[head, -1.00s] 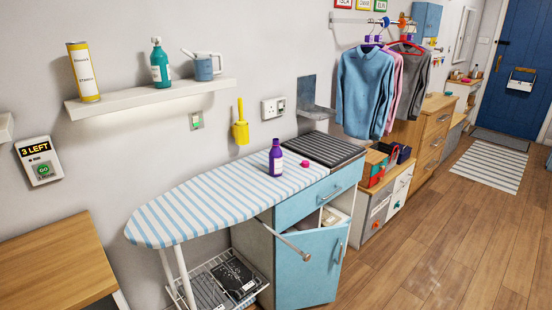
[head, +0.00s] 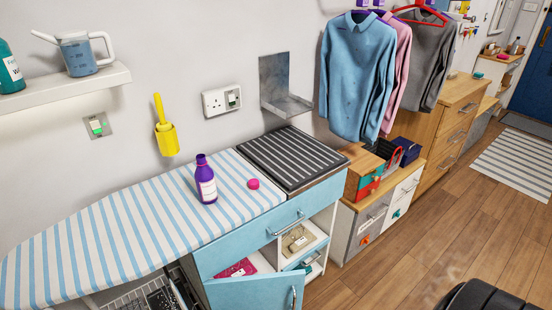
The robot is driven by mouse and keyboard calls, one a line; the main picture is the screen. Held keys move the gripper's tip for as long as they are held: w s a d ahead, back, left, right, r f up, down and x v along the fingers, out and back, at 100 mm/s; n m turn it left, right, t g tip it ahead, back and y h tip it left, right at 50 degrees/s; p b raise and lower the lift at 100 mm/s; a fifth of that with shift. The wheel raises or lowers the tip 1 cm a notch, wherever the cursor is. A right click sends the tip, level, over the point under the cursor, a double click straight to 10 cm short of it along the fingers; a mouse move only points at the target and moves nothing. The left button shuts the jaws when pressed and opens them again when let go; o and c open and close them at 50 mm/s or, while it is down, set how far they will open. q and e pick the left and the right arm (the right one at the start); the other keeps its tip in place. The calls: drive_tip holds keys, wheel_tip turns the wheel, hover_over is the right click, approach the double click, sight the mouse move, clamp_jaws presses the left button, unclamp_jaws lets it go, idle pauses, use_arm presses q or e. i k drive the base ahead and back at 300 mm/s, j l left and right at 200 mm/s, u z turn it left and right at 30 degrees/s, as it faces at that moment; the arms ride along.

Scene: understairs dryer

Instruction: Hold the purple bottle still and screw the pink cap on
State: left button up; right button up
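The purple bottle (head: 206,180) stands upright on the striped ironing board (head: 120,236), with a pale label on its front. Its neck looks purple at the top, and no pink cap is on it. The pink cap (head: 253,184) lies on the board a little to the right of the bottle, apart from it. Neither gripper shows in the head view. A dark rounded shape stands at the bottom right corner; I cannot tell what it is.
A black ridged mat (head: 292,156) lies right of the board. Below, the blue cabinet door (head: 250,292) hangs open. Wooden floor (head: 400,245) is free at right.

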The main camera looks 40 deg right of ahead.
sight(205, 176)
drive_tip(key=i+l, duration=0.1)
drive_tip(key=l, duration=0.75)
drive_tip(key=i+l, duration=0.15)
drive_tip(key=l, duration=0.3)
